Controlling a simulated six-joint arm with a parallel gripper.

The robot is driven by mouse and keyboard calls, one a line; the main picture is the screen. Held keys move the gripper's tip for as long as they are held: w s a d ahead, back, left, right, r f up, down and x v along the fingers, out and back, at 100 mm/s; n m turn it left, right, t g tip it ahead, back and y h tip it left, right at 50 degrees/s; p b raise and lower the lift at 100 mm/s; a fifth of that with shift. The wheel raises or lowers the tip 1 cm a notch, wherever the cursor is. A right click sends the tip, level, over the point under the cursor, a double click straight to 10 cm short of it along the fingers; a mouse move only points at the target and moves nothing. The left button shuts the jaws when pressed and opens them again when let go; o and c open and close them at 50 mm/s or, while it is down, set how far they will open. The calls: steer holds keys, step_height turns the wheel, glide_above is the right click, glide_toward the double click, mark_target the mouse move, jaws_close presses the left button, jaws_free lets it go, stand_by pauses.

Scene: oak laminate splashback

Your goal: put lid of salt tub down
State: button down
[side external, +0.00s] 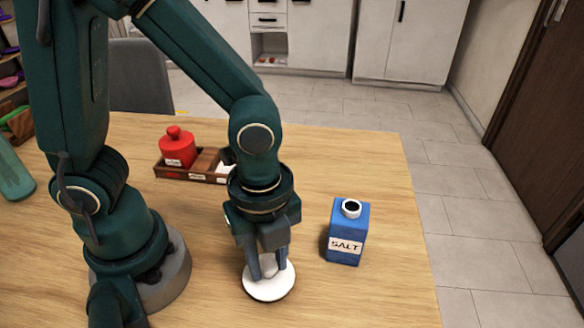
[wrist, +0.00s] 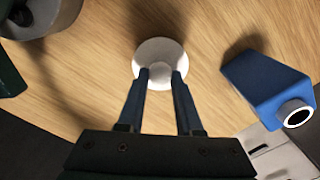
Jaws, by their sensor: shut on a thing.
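The white round lid (side external: 269,287) is low over the wooden table, left of the salt tub; I cannot tell whether it touches the wood. My gripper (side external: 269,270) points down and is shut on the lid's knob. The wrist view also shows the lid (wrist: 158,52) with my gripper's two fingers (wrist: 160,76) on either side of its knob. The blue salt tub (side external: 346,236) stands upright on the table with its round mouth open at the top. In the wrist view the tub (wrist: 265,85) is at the right.
A brown divided tray (side external: 190,176) stands behind my gripper, with a red lidded jar (side external: 177,148) in its left part. The table is clear in front of and around the tub.

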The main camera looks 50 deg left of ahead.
mark_target(268, 266)
steer(key=shift+f, duration=0.5)
steer(key=shift+f, duration=0.15)
steer(key=c, duration=0.6)
jaws_free()
step_height(268, 266, up, 12)
steer(key=a+n+t, duration=0.2)
steer(key=a+n, duration=0.1)
steer(key=n, duration=0.3)
steer(key=a+n+t, duration=0.1)
steer(key=a+n, duration=0.2)
steer(key=n, duration=0.4)
steer(key=a+r+n+t, duration=0.1)
steer(key=a+n+t, duration=0.1)
steer(key=n, duration=0.4)
steer(key=shift+w+a+n+t, duration=0.15)
steer(key=shift+a+n+t, duration=0.2)
steer(key=shift+a, duration=0.2)
